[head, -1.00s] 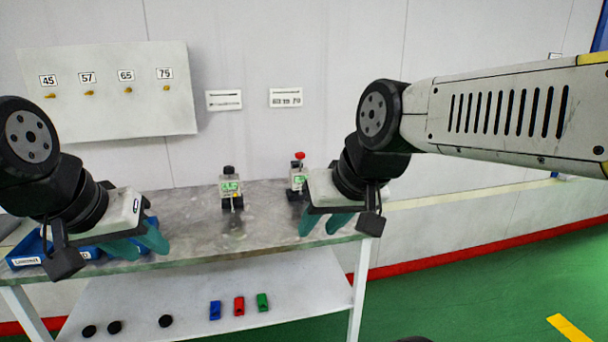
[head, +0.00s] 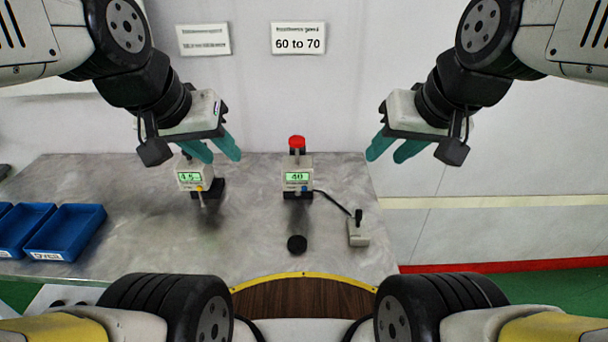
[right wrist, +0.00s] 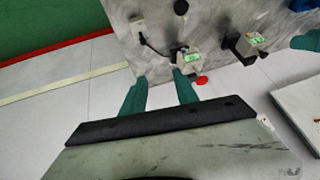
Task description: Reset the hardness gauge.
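Two small gauges stand on the grey table. The middle gauge (head: 297,177) has a red knob on top, a blue button and a green display that seems to read 40. The left gauge (head: 193,179) has a yellow button and seems to read 4.5. Their labels are too small to read, so I cannot tell which is named the hardness gauge. My left gripper (head: 222,157) is open and empty, above and partly in front of the left gauge. My right gripper (head: 386,157) is open and empty, right of the middle gauge. The red-knobbed gauge also shows in the right wrist view (right wrist: 188,58).
A cable runs from the middle gauge to a small grey box with a black lever (head: 358,232). A black disc (head: 297,244) lies in front of the gauge. Blue trays (head: 66,232) are at the left. A wall sign (head: 298,39) reads "60 to 70". The table front (head: 250,262) is mostly clear.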

